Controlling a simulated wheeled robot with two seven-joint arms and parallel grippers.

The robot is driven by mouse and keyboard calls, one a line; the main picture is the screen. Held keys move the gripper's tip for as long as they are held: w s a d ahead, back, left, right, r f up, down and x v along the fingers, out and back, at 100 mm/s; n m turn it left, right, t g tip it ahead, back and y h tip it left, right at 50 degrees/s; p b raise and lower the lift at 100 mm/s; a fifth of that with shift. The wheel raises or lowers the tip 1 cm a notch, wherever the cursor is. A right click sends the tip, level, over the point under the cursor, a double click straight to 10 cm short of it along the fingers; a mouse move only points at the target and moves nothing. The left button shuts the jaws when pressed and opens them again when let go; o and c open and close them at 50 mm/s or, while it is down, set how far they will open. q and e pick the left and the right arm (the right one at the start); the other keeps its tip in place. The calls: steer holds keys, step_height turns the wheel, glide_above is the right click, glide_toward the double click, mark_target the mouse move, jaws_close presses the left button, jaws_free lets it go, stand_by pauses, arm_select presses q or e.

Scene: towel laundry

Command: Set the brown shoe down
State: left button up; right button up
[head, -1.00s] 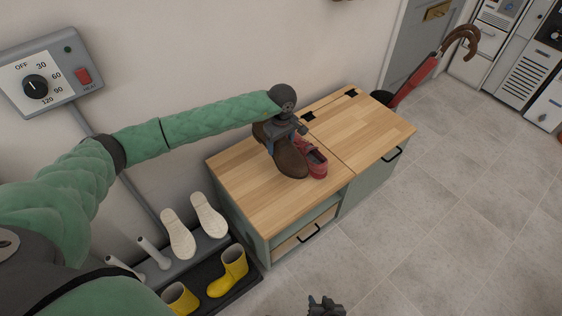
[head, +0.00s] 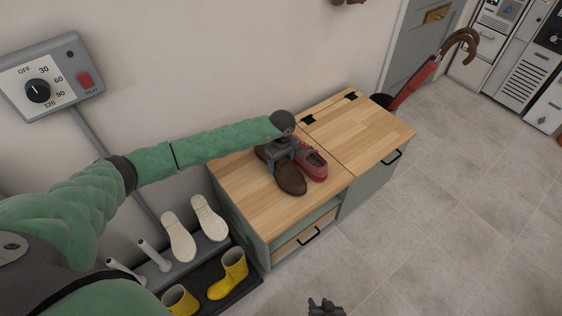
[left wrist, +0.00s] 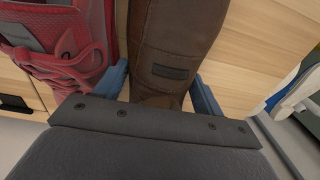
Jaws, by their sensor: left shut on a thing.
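The brown shoe (head: 290,180) is on or just above the wooden bench top (head: 251,200), toe toward the front; I cannot tell whether its sole touches the wood. My left gripper (head: 282,155) is shut on it from above, near the heel end. In the left wrist view the brown shoe (left wrist: 172,50) lies between the two blue fingers of my left gripper (left wrist: 162,90). A red shoe (head: 313,163) stands on the bench close to the right of the brown one. My right gripper (head: 325,306) shows only partly at the bottom edge, away from the bench.
A rack with white shoes (head: 178,237) upside down and a dark tray with yellow boots (head: 233,268) stand left of the bench. The bench's right half (head: 372,135) is clear. A red umbrella (head: 415,82) leans beyond it. A dial box (head: 45,83) hangs on the wall.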

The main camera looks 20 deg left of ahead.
arm_select(q)
steer(key=o, duration=1)
steer(key=shift+f, duration=0.1)
steer(key=shift+c, duration=0.2)
steer(key=shift+r, duration=0.3)
step_height(320, 180, up, 12)
steer(key=shift+w+d+f, duration=0.1)
steer(key=shift+f, duration=0.05)
